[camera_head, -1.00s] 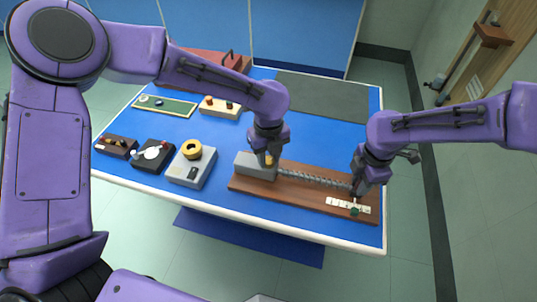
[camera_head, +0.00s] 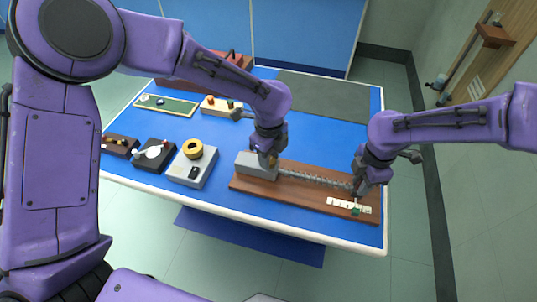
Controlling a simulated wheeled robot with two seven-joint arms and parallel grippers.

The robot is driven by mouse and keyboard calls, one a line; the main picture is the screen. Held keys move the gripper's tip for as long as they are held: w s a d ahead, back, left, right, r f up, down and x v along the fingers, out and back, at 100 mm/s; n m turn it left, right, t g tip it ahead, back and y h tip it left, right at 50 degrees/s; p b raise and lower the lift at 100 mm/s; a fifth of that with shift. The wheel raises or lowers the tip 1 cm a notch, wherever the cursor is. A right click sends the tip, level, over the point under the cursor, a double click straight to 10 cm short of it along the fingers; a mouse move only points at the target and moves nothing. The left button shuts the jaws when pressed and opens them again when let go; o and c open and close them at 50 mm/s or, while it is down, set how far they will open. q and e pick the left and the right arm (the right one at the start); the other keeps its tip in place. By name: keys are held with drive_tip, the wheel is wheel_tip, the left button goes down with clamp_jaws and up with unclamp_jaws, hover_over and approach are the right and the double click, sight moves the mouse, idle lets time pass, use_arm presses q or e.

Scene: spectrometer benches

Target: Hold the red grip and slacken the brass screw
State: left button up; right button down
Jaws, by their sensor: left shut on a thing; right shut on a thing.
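A wooden board (camera_head: 300,198) carries a grey block (camera_head: 253,170) at its left end and a coiled spring (camera_head: 318,180) running to the right. The brass screw (camera_head: 272,161) shows as a small yellow spot at the block. My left gripper (camera_head: 268,158) points down over the block and is shut on the screw. My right gripper (camera_head: 357,190) points down at the right end of the spring and is shut. The red grip does not show; the fingers cover the spot where the spring ends. A white scale strip (camera_head: 338,204) and a small green piece (camera_head: 356,211) lie just below it.
A grey box with a yellow ring (camera_head: 193,150), a black device (camera_head: 153,155) and a brown block (camera_head: 118,146) stand to the left. A cream block (camera_head: 221,108), a green tray (camera_head: 165,105) and a dark mat (camera_head: 322,97) lie behind. The blue table (camera_head: 325,140) is clear behind the board.

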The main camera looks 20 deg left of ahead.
drive_tip(key=shift+d+f, duration=0.1)
use_arm(q)
drive_tip(key=o, duration=1)
drive_tip(key=shift+o, duration=0.2)
wheel_tip(320, 180, up, 12)
